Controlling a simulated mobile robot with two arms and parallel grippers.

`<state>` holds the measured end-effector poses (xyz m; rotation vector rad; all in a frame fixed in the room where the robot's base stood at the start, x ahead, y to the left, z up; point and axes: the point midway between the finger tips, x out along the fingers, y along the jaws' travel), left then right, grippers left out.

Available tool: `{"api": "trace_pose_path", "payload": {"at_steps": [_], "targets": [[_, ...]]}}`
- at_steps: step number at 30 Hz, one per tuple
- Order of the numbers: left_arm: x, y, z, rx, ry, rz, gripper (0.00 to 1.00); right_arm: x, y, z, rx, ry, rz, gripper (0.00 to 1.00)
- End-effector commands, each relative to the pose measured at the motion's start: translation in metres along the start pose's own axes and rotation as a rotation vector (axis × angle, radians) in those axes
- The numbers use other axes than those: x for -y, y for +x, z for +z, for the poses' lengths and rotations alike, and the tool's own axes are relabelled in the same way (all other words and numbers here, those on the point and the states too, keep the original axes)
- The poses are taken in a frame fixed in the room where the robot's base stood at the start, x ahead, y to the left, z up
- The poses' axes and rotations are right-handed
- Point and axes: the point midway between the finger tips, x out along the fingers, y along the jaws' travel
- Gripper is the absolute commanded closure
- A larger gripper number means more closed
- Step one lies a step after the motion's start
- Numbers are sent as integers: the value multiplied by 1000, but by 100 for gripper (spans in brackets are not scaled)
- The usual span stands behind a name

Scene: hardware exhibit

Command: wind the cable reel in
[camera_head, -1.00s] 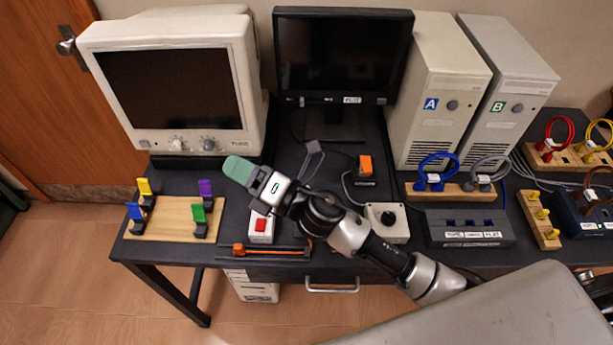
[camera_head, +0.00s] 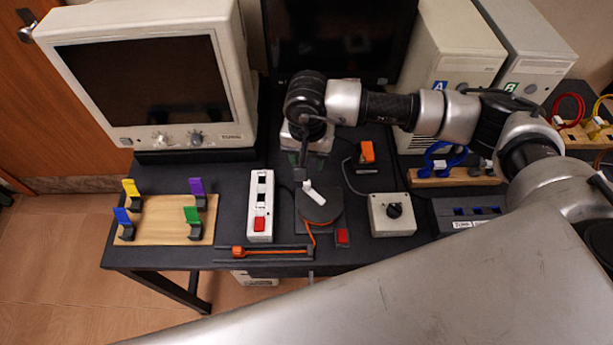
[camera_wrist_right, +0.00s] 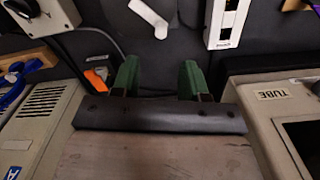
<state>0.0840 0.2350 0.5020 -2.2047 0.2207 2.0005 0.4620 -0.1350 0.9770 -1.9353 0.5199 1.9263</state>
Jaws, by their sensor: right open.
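The cable reel (camera_head: 328,208) is a dark round disc on a dark base at the table's front middle, with a white crank piece (camera_head: 315,193) on top. An orange cable (camera_head: 313,235) runs from it to a slotted track (camera_head: 275,254), where an orange end piece (camera_head: 239,252) sits at the left. My right gripper (camera_head: 306,160) points down just behind the reel, with its green fingers apart and partly hidden by its own body. In the right wrist view the fingers (camera_wrist_right: 159,82) are open and empty. The white crank piece (camera_wrist_right: 150,15) shows beyond them, apart from both. My left gripper is not visible.
A white switch strip (camera_head: 261,205) stands left of the reel. A knob box (camera_head: 392,214) and an orange switch (camera_head: 367,152) are to its right, and a red button (camera_head: 342,237) is close beside it. Monitors and computer towers (camera_head: 458,45) line the back.

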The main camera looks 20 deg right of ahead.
Motion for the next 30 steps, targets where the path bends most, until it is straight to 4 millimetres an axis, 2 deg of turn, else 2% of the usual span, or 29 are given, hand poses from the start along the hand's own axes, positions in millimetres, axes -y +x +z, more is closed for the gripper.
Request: {"api": "trace_pose_path", "payload": {"at_steps": [9, 15, 20, 27, 28, 30], "targets": [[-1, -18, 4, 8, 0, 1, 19, 0, 58, 2, 8, 2, 1, 56], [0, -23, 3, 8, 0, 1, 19, 1, 86, 2, 7, 3, -2, 56], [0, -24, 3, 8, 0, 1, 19, 1, 95, 2, 6, 2, -2, 56], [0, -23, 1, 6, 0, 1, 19, 1, 96, 2, 6, 2, -4, 56], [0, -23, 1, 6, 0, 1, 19, 1, 96, 2, 6, 2, -4, 57], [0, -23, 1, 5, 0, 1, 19, 1, 96, 2, 6, 2, -4, 68]]}}
